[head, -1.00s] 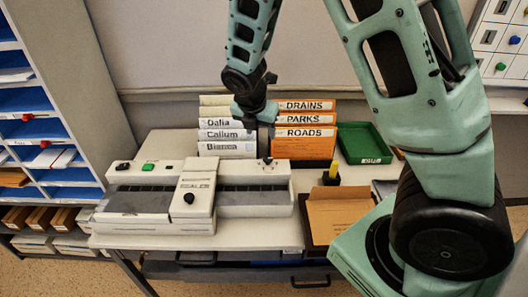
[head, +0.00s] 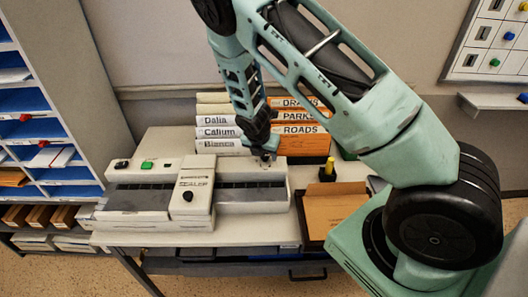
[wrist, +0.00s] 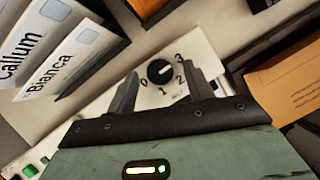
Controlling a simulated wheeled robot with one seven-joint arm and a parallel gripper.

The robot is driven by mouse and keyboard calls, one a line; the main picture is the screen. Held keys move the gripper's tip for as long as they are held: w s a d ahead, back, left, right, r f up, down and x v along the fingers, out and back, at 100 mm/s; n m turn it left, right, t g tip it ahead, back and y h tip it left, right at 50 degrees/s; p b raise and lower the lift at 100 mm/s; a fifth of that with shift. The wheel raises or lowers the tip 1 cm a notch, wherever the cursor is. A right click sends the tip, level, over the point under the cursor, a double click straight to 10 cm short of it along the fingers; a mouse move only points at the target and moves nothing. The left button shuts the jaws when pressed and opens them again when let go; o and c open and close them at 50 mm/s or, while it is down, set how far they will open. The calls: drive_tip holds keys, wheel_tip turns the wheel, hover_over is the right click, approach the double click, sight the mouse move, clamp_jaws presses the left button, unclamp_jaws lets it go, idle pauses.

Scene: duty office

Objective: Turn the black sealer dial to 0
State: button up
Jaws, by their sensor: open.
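The white sealer (head: 250,199) lies on the table, with a raised block labelled SEALER and a black knob (head: 188,196) on it. In the wrist view the black dial (wrist: 160,72) sits on a white panel marked 0, 1, 2, 3. Its white mark appears to point up and right, towards the 3. My gripper (wrist: 164,73) is open, with one finger on each side of the dial in this view. I cannot tell whether they touch it. In the head view my gripper (head: 264,152) is over the sealer's back right end and hides the dial.
Binders (head: 219,133) stand close behind the sealer, with orange ones (head: 302,142) to the right. A brown tray with an envelope (head: 333,211) and a yellow-topped object (head: 329,169) are at right. A green button (head: 147,165) is on the sealer's left. Blue shelves (head: 70,175) stand left.

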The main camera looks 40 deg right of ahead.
drive_tip(key=c, duration=1)
drive_tip(key=shift+o, duration=0.2)
